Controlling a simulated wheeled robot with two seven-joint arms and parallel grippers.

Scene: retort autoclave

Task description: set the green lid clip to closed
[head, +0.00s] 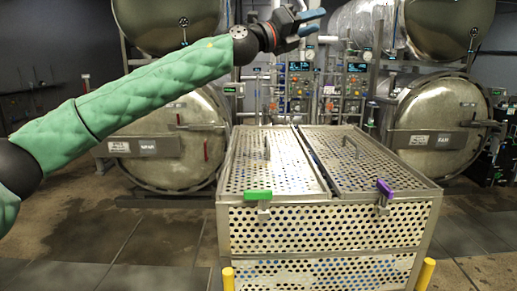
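The green lid clip (258,195) sits at the front top edge of a perforated metal crate (330,229), on the left side. Its green handle lies roughly level, with a small metal bracket below it. I cannot tell from this view whether it is latched. My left gripper (321,21) is high at the top of the head view, far above and apart from the clip. Its two fingers look spread, with nothing between them. My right gripper is out of view.
A purple clip (385,188) is on the crate's front right edge. Two perforated lids, left (275,165) and right (368,160), carry upright handles. Yellow posts (424,275) stand at the front corners. Round autoclave doors (172,140) flank the crate. The floor at front left is clear.

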